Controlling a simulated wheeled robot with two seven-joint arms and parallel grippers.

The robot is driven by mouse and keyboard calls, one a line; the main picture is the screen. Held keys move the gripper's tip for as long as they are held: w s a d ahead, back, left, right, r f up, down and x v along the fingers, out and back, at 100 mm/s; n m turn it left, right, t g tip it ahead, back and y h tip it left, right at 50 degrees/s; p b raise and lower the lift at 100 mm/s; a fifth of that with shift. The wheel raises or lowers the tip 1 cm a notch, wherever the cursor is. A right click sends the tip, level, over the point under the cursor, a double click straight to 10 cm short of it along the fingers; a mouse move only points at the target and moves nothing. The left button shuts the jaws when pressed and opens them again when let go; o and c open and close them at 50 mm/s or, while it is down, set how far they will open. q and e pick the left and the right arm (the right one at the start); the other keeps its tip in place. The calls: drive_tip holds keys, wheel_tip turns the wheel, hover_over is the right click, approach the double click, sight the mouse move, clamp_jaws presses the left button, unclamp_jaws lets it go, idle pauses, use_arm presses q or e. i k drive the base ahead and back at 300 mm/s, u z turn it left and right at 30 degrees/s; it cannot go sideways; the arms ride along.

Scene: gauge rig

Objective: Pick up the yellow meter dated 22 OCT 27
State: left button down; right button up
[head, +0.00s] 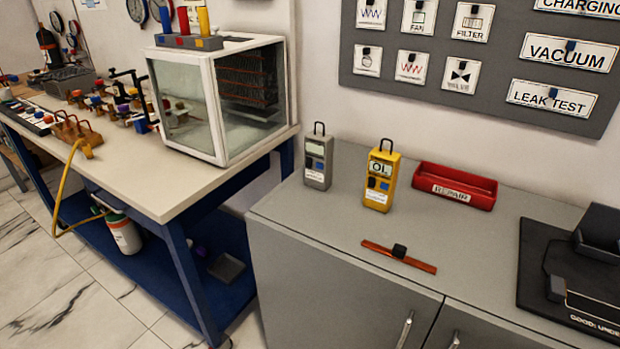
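A yellow meter (380,178) stands upright on the grey cabinet top. It has a black loop on top, a display that reads "OL", blue buttons and a white label low on its front. The label's print is too small to read, so I cannot tell its date. A grey meter (318,162) of similar shape stands upright to its left, apart from it. Neither of my grippers is in view.
A red "REPAIR" tray (455,198) lies right of the yellow meter. A copper-coloured strip with a black block (399,257) lies in front. A black station (575,262) is at right. A glass-fronted box (215,105) stands on the left bench. The cabinet top (345,222) has bare room.

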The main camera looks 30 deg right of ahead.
sight(382, 165)
drive_tip(key=u, duration=0.9)
drive_tip(key=i, duration=1.15)
drive_tip(key=z, duration=2.5)
